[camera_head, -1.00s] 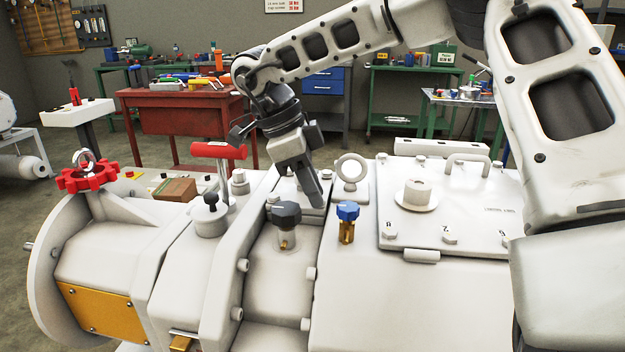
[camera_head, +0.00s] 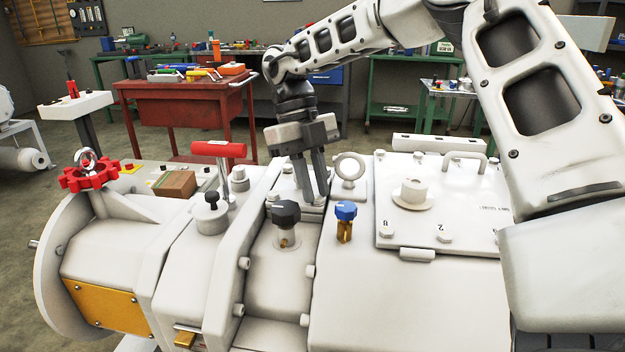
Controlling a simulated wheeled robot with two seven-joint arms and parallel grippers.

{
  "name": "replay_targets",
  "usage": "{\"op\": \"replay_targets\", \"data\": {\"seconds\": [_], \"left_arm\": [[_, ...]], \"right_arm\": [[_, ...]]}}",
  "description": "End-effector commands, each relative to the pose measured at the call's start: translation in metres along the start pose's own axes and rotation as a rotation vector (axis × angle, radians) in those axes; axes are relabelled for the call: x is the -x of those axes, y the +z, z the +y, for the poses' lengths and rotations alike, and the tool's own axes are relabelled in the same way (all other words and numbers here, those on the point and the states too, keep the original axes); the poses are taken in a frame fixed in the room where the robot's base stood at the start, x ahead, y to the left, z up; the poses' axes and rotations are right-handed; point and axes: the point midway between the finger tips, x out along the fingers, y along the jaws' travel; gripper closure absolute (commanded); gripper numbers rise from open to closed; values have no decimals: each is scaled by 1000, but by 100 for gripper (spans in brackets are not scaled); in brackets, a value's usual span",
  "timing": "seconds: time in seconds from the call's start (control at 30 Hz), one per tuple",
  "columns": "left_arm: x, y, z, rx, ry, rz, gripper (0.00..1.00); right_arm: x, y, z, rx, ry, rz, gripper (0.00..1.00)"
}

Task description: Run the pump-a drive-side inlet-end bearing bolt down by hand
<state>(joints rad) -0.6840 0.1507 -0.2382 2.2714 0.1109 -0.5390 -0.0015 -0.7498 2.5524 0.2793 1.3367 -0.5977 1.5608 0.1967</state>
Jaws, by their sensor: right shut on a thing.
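The white pump (camera_head: 400,290) fills the foreground. My right gripper (camera_head: 315,199) points down over the raised bearing block, between the black knob (camera_head: 286,213) and the lifting ring (camera_head: 350,170). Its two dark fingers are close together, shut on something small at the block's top. The fingertips hide the bearing bolt there, so I cannot see its head or how far it sits in its hole. Another small bolt (camera_head: 273,197) shows on the block just left of the fingers. My left gripper is not in view.
A blue-topped brass valve (camera_head: 345,221) stands just in front of the fingers. A red T-handle (camera_head: 218,150) rises to the left. A bolted cover plate (camera_head: 460,200) lies to the right. A red tool bench (camera_head: 185,115) stands behind.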

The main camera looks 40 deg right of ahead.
Motion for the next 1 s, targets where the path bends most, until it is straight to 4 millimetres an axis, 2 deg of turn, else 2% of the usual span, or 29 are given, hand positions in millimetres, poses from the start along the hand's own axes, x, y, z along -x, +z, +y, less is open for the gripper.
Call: {"op": "replay_targets", "data": {"seconds": [0.03, 0.4, 1.0], "left_arm": [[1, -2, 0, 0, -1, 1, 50], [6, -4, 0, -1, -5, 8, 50], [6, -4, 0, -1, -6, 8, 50]], "right_arm": [[6, 0, -2, -35, 12, -11, 100], [5, 0, -4, -212, 88, -13, 100], [5, 0, -4, -252, 104, -13, 100]]}}
